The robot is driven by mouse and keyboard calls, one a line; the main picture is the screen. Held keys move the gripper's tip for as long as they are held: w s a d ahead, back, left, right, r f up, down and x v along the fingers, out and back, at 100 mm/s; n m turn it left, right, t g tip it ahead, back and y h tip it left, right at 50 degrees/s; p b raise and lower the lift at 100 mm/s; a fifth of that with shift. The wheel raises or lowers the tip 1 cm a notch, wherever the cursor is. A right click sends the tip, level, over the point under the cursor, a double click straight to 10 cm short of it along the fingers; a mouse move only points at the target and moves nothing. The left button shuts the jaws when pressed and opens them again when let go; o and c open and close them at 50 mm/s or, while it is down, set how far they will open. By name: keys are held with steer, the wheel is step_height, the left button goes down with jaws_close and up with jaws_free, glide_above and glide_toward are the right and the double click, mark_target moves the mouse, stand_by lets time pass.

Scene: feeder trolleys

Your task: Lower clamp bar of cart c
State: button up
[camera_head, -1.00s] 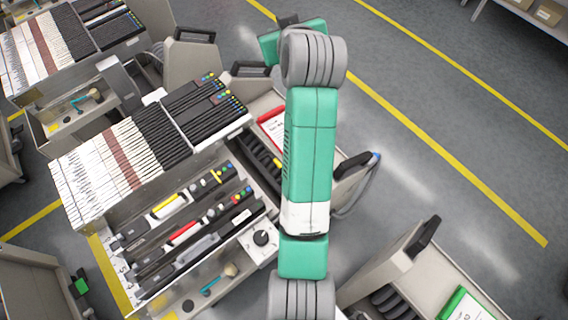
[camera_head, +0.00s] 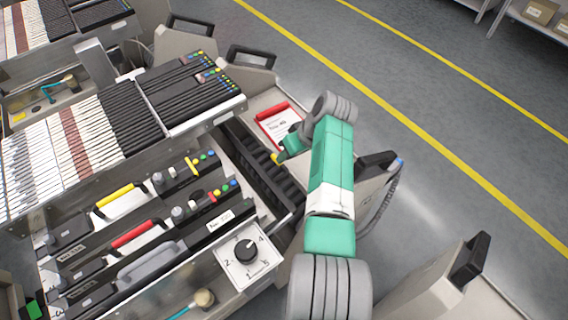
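A feeder trolley stands in the middle, with its letter not readable, so I cannot tell whether it is cart c. A dark ridged bar (camera_head: 262,172) runs along its right side, beside the rows of feeders. I cannot tell whether this is the clamp bar, or if it is raised or lowered. My arm reaches over the right side of this trolley. Its far end bends down and left, close to the bar's upper part and a small yellow piece (camera_head: 277,159). My gripper's fingers do not show, so contact cannot be told.
A red clipboard (camera_head: 281,125) lies on the trolley's right shelf. A numbered dial (camera_head: 246,251) sits at its front. Black handles (camera_head: 252,56) stand up at the back. Another trolley (camera_head: 435,290) is at lower right. Open grey floor (camera_head: 440,90) lies beyond, with yellow lines.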

steer(key=b+x, duration=0.2)
steer(key=x, duration=0.2)
steer(key=shift+f, duration=0.1)
jaws_close()
